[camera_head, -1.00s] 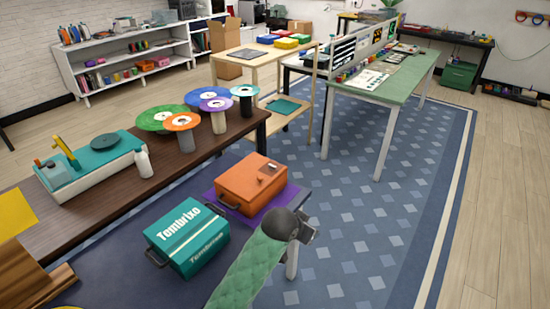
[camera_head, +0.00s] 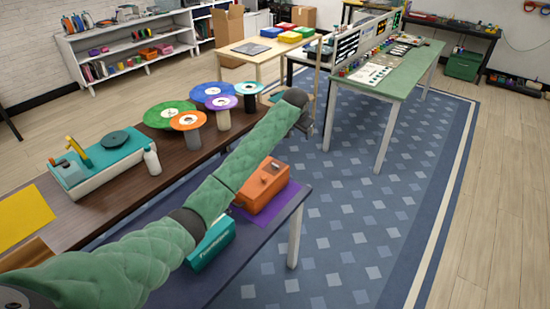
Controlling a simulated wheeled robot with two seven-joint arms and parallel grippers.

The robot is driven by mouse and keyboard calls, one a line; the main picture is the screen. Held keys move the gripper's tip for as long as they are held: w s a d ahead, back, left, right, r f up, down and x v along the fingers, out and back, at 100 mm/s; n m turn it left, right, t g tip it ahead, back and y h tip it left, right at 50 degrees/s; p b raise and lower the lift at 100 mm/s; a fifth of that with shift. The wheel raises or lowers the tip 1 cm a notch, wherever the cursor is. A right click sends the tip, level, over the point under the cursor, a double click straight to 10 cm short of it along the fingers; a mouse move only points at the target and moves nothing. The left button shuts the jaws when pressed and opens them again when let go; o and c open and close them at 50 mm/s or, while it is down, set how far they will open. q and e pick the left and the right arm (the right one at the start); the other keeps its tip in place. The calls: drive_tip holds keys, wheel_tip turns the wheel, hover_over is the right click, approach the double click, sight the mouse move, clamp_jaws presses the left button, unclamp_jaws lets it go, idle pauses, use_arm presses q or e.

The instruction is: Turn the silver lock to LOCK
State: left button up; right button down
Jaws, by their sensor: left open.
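The orange box (camera_head: 262,190) sits on a purple mat (camera_head: 250,216) on the near dark blue table, partly hidden behind my green-sleeved left arm. A small greyish patch (camera_head: 267,177) shows on its top; I cannot make out a silver lock or its setting. My left gripper (camera_head: 303,124) is open and empty, beyond and above the orange box, apart from it. Its fingers are small and dark at this distance. My right gripper is not in view.
The blue rug (camera_head: 345,220) to the right is clear.

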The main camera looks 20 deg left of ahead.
use_arm(q)
drive_tip(key=w+a+f+g, duration=0.2)
drive_tip(key=a+f, duration=0.1)
drive_tip(key=a, duration=0.3)
drive_tip(key=n+g, duration=0.1)
drive_tip(key=g, duration=0.2)
hover_over(275, 165)
drive_tip(key=f, duration=0.7)
drive_tip(key=shift+w+p, duration=0.25)
drive_tip(key=shift+p, duration=0.15)
drive_tip(key=shift+s+f+g, duration=0.1)
drive_tip(key=shift+f+g, duration=0.1)
drive_tip(key=shift+g, duration=0.1)
drive_tip(key=shift+s+f+p, duration=0.1)
drive_tip(key=shift+f+p, duration=0.2)
drive_tip(key=shift+f, duration=0.2)
drive_tip(key=shift+f+p, duration=1.15)
drive_tip(key=shift+f, duration=2.25)
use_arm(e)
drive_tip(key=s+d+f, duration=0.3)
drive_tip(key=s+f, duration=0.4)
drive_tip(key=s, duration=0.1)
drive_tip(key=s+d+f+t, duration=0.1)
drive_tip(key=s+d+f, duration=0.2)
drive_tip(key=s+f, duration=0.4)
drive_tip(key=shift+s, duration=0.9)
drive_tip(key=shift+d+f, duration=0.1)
